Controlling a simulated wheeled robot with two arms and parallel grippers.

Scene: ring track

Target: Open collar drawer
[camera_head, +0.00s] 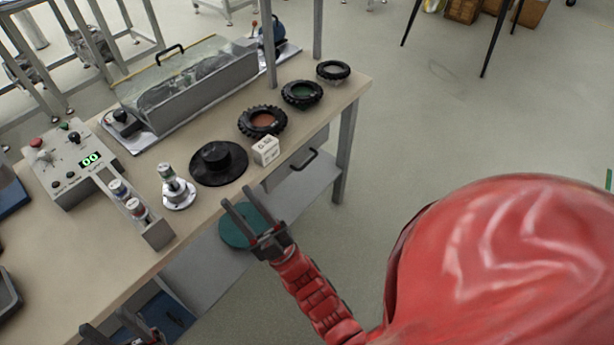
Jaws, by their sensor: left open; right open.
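A grey drawer (286,172) with a dark bar handle (304,161) is set under the front edge of the workbench, below the white cube. It looks shut; no inside shows. My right gripper (238,196) is open and empty, to the left of the drawer in the picture and apart from its handle. Its fingers point toward the bench edge. My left gripper (104,321) is open at the bottom left edge of the picture, partly cut off, with nothing seen between its fingers.
The bench top (218,214) holds a black disc-shaped part (218,163), a white cube (266,150), several tyres (302,92), a control box (70,160) and a covered case (190,85). A green round stool (236,232) stands below.

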